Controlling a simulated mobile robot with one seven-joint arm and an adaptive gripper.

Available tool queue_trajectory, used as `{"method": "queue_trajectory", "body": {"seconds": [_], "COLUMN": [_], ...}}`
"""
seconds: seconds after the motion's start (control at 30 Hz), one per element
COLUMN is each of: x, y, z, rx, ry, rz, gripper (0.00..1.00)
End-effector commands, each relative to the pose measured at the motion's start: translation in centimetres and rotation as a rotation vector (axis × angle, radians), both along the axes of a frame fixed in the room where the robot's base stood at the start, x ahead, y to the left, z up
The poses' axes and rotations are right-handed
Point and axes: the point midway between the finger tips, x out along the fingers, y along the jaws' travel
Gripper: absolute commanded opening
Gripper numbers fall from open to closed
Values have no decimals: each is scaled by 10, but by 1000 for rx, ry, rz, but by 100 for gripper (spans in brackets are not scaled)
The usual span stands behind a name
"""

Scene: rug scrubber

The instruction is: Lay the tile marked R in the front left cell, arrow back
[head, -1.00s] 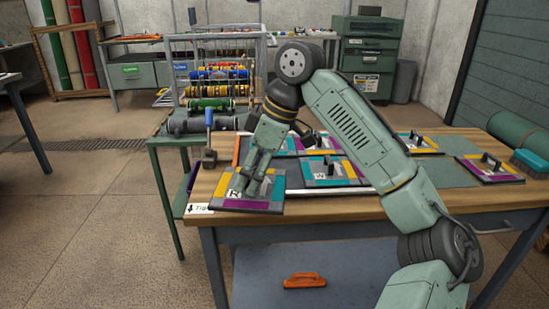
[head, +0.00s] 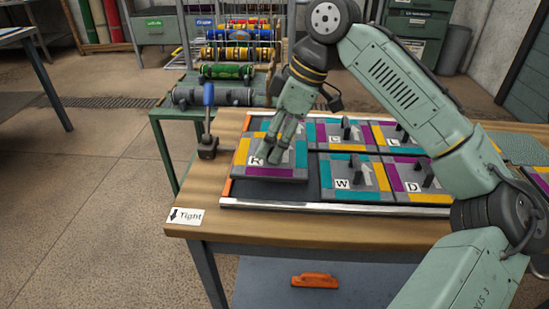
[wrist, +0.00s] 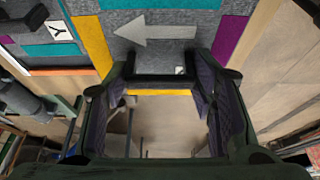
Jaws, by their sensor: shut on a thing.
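My gripper (head: 283,150) is shut on the handle (wrist: 165,70) of a grey tile (head: 272,173) with yellow, purple and teal bands. Its letter is partly hidden by the fingers in the head view. Its pale arrow (wrist: 155,33) points left in the wrist view and towards the back in the head view. The tile looks roughly level, over the left part of the tray (head: 330,205). The front left cell (head: 312,188) shows as a dark bare strip beside and below the tile. I cannot tell whether the tile touches the tray.
Tiles W (head: 350,180) and D (head: 415,185) lie right of that cell; other tiles fill the row behind. A blue-handled clamp (head: 208,130) stands left of the tray.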

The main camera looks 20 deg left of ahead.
Motion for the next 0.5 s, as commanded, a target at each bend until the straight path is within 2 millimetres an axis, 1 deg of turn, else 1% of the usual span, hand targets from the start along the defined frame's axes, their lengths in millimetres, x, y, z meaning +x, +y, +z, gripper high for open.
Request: {"method": "queue_trajectory", "body": {"seconds": [0.03,0.17,0.23,0.4,0.5], "x": [0,0,0,0,0], "y": [0,0,0,0,0], "z": [-6,-14,-22,-45,-48], "rx": [-1,0,-1,-1,1], "ry": [0,-1,0,0,-1], "rz": [-1,-1,-2,-1,0], "gripper": [20,20,20,20,20]}}
